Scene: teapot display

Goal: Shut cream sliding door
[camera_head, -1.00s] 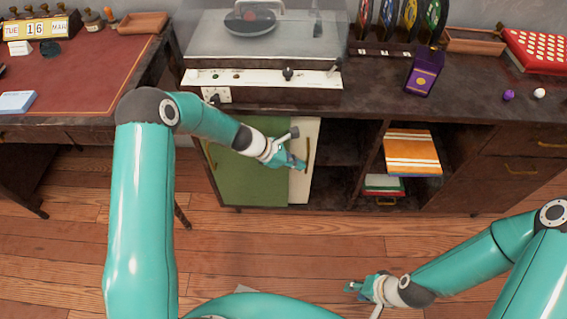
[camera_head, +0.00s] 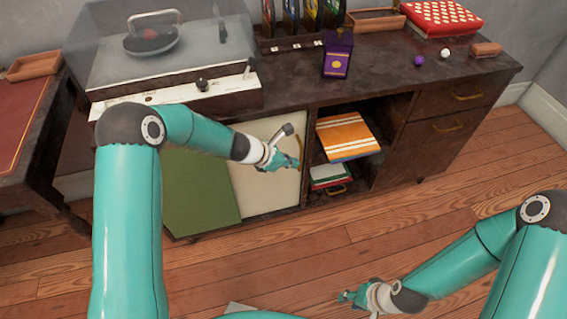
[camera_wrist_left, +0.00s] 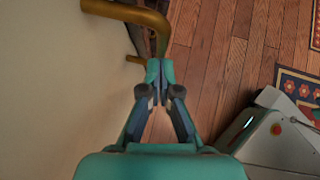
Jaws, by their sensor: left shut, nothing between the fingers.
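The cream sliding door (camera_head: 262,188) shows broadly to the right of the green door (camera_head: 198,195) in the cabinet front. Its right edge is close to the upright beside the open shelves. A brass handle shows near that edge and large in the left wrist view (camera_wrist_left: 140,18). My left gripper (camera_head: 291,161) is at this handle, shut and empty. In the left wrist view its closed fingertips (camera_wrist_left: 159,68) are right by the handle's bar; whether they touch it I cannot tell. My right gripper (camera_head: 348,297) hangs low over the floor, away from the cabinet, too small to read.
Open shelves (camera_head: 390,150) right of the door hold an orange striped book (camera_head: 345,137) and more books below. A record player (camera_head: 170,70) and a purple box (camera_head: 338,54) stand on the cabinet top. A desk (camera_head: 25,125) is at left.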

